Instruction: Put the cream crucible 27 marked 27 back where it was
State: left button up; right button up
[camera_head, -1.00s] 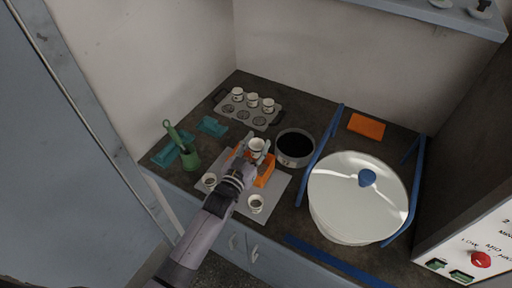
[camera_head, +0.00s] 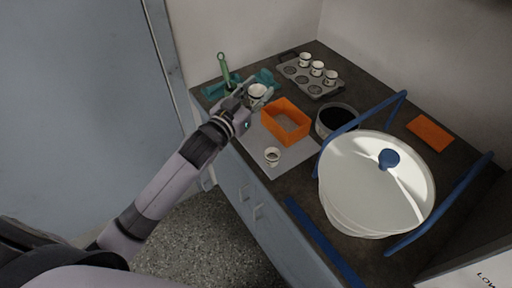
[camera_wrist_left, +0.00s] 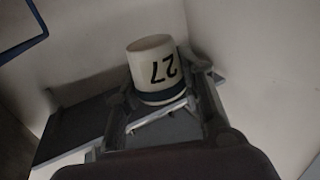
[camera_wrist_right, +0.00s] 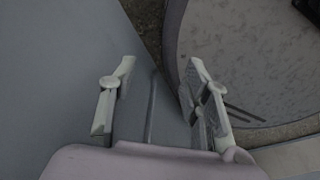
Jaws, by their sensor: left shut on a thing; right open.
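The cream crucible 27 (camera_head: 258,91) is between the fingers of my left gripper (camera_head: 252,96), which is shut on it. In the head view it is left of the orange box, in front of the teal pieces. In the left wrist view the crucible (camera_wrist_left: 153,66) shows its black 27 upside down and a dark band. A grey tray (camera_head: 291,86) at the back holds three crucibles (camera_head: 317,69) in its back row; its front-row wells look empty. My right gripper (camera_wrist_right: 162,66) is open and empty, seen only in its wrist view.
An orange open box (camera_head: 287,123) and another small crucible (camera_head: 272,157) are on a grey mat (camera_head: 294,156). A green tool (camera_head: 224,72) stands at the left.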

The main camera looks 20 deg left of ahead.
pick_arm(q)
notch_tip(320, 180, down, 14)
jog(key=shift+w+a+f, duration=0.1)
jog(key=shift+w+f, duration=0.05)
notch_tip(320, 180, down, 4)
jog(key=shift+r+b, duration=0.15)
jog(key=shift+b, duration=0.2)
jog(key=o, duration=0.9)
pick_arm(e)
jog(key=shift+a+f, duration=0.45)
jog(key=shift+a, duration=0.35)
jog(key=shift+d, duration=0.1)
